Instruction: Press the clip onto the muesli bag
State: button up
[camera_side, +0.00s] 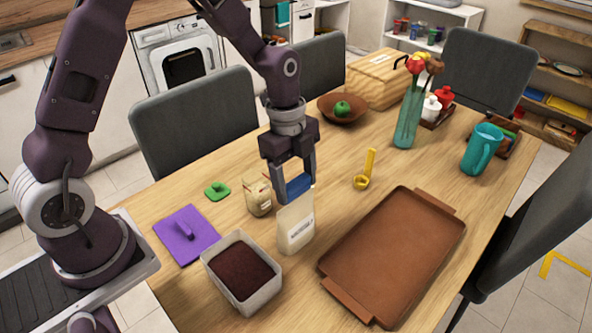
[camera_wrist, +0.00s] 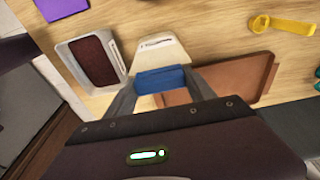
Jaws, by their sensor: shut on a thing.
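The muesli bag (camera_side: 296,226) is a cream pouch with a small printed label, standing upright on the table; the wrist view also shows it (camera_wrist: 160,48). My gripper (camera_side: 293,189) is shut on the blue clip (camera_side: 299,185), directly at the bag's top edge. In the wrist view the clip (camera_wrist: 161,79) lies between my fingertips (camera_wrist: 162,82) and overlaps the bag's top. I cannot tell whether the clip grips the bag or only touches it. The fingers hide the clip's ends.
Left of the bag are a grey bin with dark contents (camera_side: 243,271), its purple lid (camera_side: 187,234), a small jar (camera_side: 257,195) and a green object (camera_side: 217,191). A brown tray (camera_side: 395,255) lies to the right, with a yellow scoop (camera_side: 363,180) behind. Bare table shows between scoop and bag.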

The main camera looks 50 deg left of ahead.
aim_at(294, 208)
jog(key=shift+f, duration=0.3)
jog(key=shift+f, duration=0.8)
dwell(1.0)
jog(key=shift+s+a+f, duration=0.15)
jog(key=shift+s+f, duration=0.1)
jog(key=shift+f, duration=0.4)
dwell(0.3)
jog(key=o, duration=1.4)
jog(key=shift+o, duration=1)
jog(key=shift+w+r, duration=0.15)
jog(key=shift+r, duration=0.85)
jog(key=shift+w+r, duration=0.1)
jog(key=shift+r, duration=2.5)
